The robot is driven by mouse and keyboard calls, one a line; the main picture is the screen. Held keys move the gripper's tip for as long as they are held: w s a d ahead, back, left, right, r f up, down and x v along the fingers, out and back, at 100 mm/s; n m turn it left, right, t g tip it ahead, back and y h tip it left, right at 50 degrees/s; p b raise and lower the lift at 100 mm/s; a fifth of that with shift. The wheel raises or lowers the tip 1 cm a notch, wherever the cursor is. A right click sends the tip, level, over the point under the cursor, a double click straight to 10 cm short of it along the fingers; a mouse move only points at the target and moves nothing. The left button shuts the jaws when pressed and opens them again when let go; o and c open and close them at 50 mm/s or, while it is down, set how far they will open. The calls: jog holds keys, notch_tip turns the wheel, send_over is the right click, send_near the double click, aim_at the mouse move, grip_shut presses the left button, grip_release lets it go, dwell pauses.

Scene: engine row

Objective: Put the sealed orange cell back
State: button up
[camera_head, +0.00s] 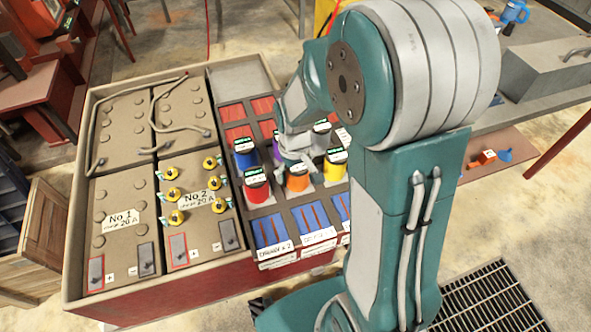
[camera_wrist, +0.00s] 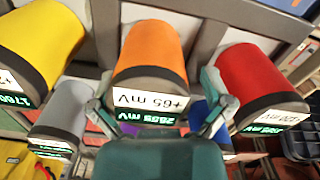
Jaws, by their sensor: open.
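The orange cell (camera_head: 297,183) stands in the compartment grid, between the red cell (camera_head: 257,191) and the yellow cell (camera_head: 334,170). Its dark cap carries a display. In the wrist view the orange cell (camera_wrist: 152,50) is upside down in the picture, with a white "+65 mV" label and a green readout. My gripper (camera_head: 297,160) is low at the orange cell's cap. In the wrist view its open fingers (camera_wrist: 155,108) lie on either side of the cap. I cannot tell whether they touch it. The cell's base is hidden.
A blue cell (camera_head: 245,154), a purple cell (camera_head: 276,150) and a grey cell (camera_head: 322,127) stand close behind. Blue-lined compartments (camera_head: 271,231) in front and red-lined ones (camera_head: 232,112) behind look empty. Left is a tan battery bank (camera_head: 120,205) with cables and yellow terminals.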

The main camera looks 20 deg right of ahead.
notch_tip(320, 180, up, 12)
jog(key=shift+d+f, duration=0.1)
jog(key=shift+f, duration=0.1)
jog(key=shift+s+r, duration=0.15)
jog(key=shift+r, duration=0.4)
jog(key=s+r+m+t, duration=0.3)
jog(key=s+r+t, duration=0.2)
jog(key=s, duration=0.9)
notch_tip(320, 180, up, 3)
jog(key=shift+r+t, duration=0.2)
jog(key=shift+t, duration=0.1)
jog(key=shift+d, duration=0.1)
